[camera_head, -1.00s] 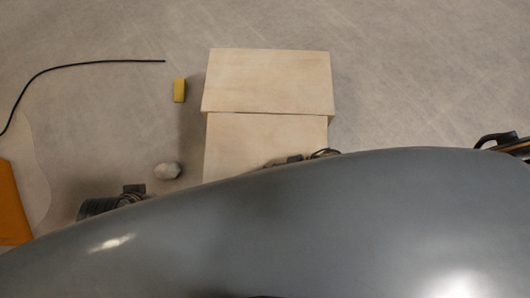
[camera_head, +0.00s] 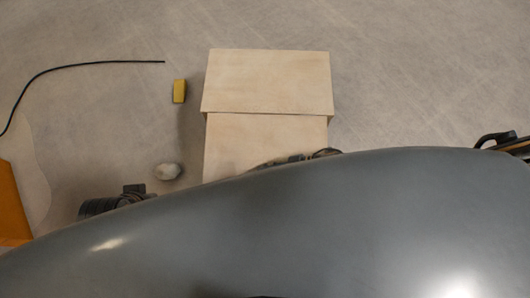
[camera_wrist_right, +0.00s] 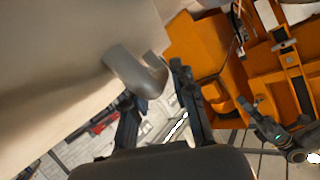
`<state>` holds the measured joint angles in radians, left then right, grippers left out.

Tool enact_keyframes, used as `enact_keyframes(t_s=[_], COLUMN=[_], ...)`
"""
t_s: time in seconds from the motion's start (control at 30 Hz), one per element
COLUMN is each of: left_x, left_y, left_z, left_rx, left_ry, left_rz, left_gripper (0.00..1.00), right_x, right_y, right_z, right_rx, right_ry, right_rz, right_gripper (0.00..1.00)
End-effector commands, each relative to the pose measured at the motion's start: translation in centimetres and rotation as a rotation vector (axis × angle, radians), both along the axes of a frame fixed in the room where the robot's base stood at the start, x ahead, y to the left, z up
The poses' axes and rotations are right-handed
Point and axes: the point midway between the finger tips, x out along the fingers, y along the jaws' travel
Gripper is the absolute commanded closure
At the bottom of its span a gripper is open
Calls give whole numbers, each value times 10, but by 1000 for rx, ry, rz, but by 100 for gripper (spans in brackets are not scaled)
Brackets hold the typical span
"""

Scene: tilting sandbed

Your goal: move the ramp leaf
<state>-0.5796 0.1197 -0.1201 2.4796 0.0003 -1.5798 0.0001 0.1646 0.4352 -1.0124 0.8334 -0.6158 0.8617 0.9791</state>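The pale wooden ramp leaf (camera_head: 267,82) lies at top centre in the head view. Its near edge overlaps or meets a second pale panel (camera_head: 265,140), whose near part is hidden by a big grey curved surface. In the right wrist view a grey hooked handle (camera_wrist_right: 137,76) stands out beside a beige surface (camera_wrist_right: 60,80). My right gripper (camera_wrist_right: 162,82) has its two dark fingers apart, with the hook's end at the fingertips; contact is unclear. Dark parts (camera_head: 295,159) show over the second panel. A dark ribbed part (camera_head: 118,203), probably of my left arm, shows at lower left; no fingers are visible.
A black cable (camera_head: 80,65) curves at upper left, above an orange object (camera_head: 12,205). The floor right of the panels is clear. Orange machinery (camera_wrist_right: 285,80) fills the wrist view's right.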

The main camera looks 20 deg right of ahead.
Motion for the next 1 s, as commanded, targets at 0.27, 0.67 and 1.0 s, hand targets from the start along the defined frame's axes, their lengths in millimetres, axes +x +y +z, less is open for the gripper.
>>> enact_keyframes(t_s=[0.27,0.67,1.0], left_x=[0,0,0], left_y=[0,0,0], left_z=[0,0,0], left_rx=[0,1,1], left_ry=[0,0,0], left_rz=[0,0,0], left_gripper=[60,60,60], right_x=[-10,-20,-20], right_y=[-50,-103,-105], right_z=[19,42,43], right_rx=[-5,-1,-1], right_ry=[0,0,0], right_rz=[0,0,0], right_gripper=[74,74,74])
